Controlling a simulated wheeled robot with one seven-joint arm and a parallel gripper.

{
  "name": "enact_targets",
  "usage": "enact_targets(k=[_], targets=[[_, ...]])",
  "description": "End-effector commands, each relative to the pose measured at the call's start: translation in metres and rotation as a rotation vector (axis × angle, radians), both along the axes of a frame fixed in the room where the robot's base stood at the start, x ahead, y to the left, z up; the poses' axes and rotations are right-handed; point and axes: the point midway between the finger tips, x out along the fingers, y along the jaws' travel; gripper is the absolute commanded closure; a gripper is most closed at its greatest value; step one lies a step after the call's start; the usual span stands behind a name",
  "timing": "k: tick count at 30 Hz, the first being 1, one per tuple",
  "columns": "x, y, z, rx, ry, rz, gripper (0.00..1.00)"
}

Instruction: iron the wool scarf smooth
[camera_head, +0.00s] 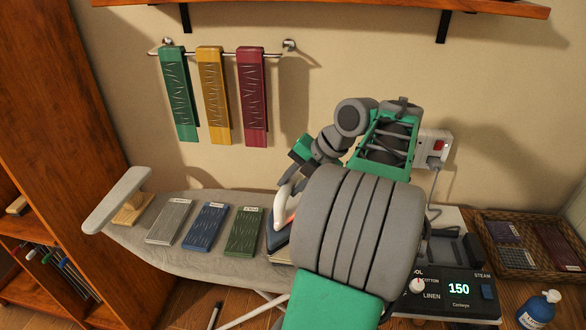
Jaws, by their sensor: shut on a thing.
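Three folded, labelled cloths lie on the ironing board (190,255): a grey one (170,222), a blue one (205,227) and a green one (245,232). All three show wrinkle marks; their labels are too small to read, so I cannot tell which is the wool scarf. My gripper (297,176) is right of the green cloth, shut on the iron's white handle (287,192). The iron's lower part is mostly hidden behind my arm. I cannot tell whether it touches what lies beneath. The control panel (452,306) reads 150, with a fabric dial and STEAM switch.
Green (180,100), yellow (214,100) and burgundy (252,100) cloths hang on a wall rail. A small padded sleeve board (117,200) stands at the board's left end. A wicker basket (545,272) and blue bottle (538,311) are at right. A corded wall outlet (434,148) is behind my arm.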

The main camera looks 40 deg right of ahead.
Motion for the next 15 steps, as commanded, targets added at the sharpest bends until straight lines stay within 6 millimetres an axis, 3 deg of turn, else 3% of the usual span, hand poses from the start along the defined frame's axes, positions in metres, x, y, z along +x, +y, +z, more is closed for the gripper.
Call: enact_targets(k=[15], targets=[[0.0,-0.001,-0.052,-0.005,-0.003,0.0,1.0]])
